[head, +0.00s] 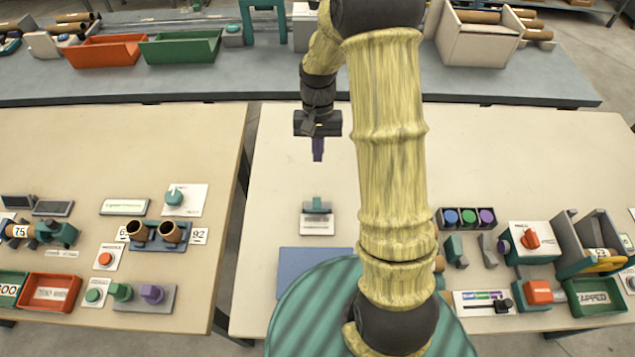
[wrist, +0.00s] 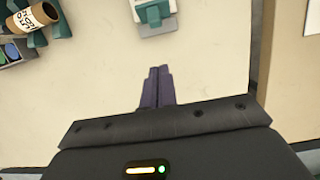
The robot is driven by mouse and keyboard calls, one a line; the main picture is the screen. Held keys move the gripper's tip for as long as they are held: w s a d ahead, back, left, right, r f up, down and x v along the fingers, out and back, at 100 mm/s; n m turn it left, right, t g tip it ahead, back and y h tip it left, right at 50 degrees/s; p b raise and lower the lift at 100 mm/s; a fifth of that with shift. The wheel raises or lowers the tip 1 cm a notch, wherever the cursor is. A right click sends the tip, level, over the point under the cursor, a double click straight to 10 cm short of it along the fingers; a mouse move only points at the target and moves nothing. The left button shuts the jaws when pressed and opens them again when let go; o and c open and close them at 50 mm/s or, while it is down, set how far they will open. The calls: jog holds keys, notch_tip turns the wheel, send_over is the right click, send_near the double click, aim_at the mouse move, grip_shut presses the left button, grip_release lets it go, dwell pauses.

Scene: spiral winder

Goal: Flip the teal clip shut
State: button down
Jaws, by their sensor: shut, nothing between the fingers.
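The teal clip (head: 316,206) is at the back of a small pale plate on the right-hand table. I cannot tell how far its lid stands open. It also shows at the top edge of the wrist view (wrist: 150,13), partly cut off. My gripper (head: 318,157) hangs above the table, farther back than the clip and apart from it. Its dark purple fingers are together and hold nothing; they also show in the wrist view (wrist: 160,72), pointing toward the clip.
A blue mat (head: 300,262) lies in front of the clip. To its right are a tray of coloured discs (head: 468,217), a box with a red knob (head: 531,241) and a green bin (head: 595,297). The tabletop around and behind the clip is bare.

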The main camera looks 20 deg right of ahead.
aim_at(317, 205)
jog(key=s+f, duration=0.1)
jog(key=f, duration=0.1)
jog(key=s+a+f+p, duration=0.1)
jog(key=s+f, duration=0.2)
jog(key=f, duration=0.2)
jog(key=shift+s+a+p, duration=0.3)
jog(key=shift+f, duration=0.2)
jog(key=shift+w, duration=0.1)
